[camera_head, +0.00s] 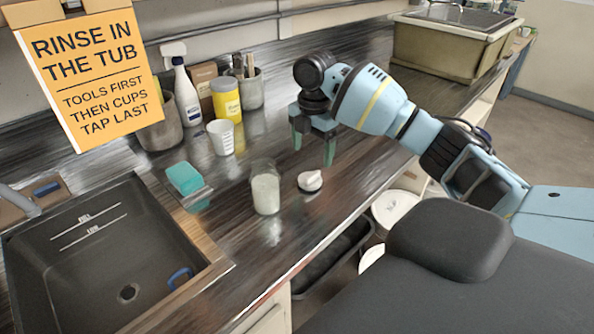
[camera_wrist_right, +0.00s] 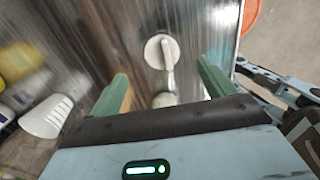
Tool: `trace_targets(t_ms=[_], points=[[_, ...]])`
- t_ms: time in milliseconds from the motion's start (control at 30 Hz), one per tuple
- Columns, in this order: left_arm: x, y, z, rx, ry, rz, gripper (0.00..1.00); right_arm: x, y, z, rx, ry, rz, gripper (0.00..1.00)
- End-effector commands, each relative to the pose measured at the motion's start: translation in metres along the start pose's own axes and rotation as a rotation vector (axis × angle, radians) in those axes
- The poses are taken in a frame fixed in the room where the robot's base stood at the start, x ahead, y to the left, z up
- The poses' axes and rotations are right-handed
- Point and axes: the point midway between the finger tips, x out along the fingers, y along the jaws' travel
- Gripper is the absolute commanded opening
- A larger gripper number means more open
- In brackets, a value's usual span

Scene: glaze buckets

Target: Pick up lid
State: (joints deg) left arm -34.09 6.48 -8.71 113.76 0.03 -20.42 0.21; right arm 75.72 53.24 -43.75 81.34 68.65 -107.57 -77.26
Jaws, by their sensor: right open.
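The lid, a small round white piece (camera_head: 310,181), lies on the dark counter near its front edge, right of a glass jar with pale contents (camera_head: 265,188). In the right wrist view the lid (camera_wrist_right: 155,52) shows as a pale disc with a raised, handle-like part, ahead of the fingers. My right gripper (camera_head: 314,150) is open and empty, fingers pointing down, above and a little behind the lid. In the right wrist view the gripper (camera_wrist_right: 163,78) has its green fingers on either side of the lid's line, apart from it. My left gripper is not in view.
A white cup (camera_head: 221,138), yellow tub (camera_head: 226,98), spray bottle (camera_head: 185,92) and tool pot (camera_head: 250,90) stand behind. A teal sponge (camera_head: 184,178) lies near the sink (camera_head: 95,265). White buckets (camera_head: 392,208) sit below the counter edge.

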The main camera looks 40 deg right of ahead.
Motion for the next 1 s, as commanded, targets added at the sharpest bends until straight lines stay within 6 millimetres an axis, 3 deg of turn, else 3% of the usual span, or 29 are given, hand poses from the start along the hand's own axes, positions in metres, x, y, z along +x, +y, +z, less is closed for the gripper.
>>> trace_targets(t_ms=[233, 400, 633, 1000], points=[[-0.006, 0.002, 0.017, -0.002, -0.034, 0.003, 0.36, 0.007, -0.001, 0.0, 0.0, 0.0, -0.004, 0.82], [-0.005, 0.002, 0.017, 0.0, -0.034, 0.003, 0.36, 0.024, 0.0, 0.0, 0.0, -0.001, -0.004, 0.82], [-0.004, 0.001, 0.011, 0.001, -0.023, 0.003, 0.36, 0.032, 0.0, -0.001, 0.0, 0.0, -0.002, 0.82], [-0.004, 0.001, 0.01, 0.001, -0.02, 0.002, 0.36, 0.076, 0.003, -0.005, 0.0, 0.0, -0.002, 0.82]])
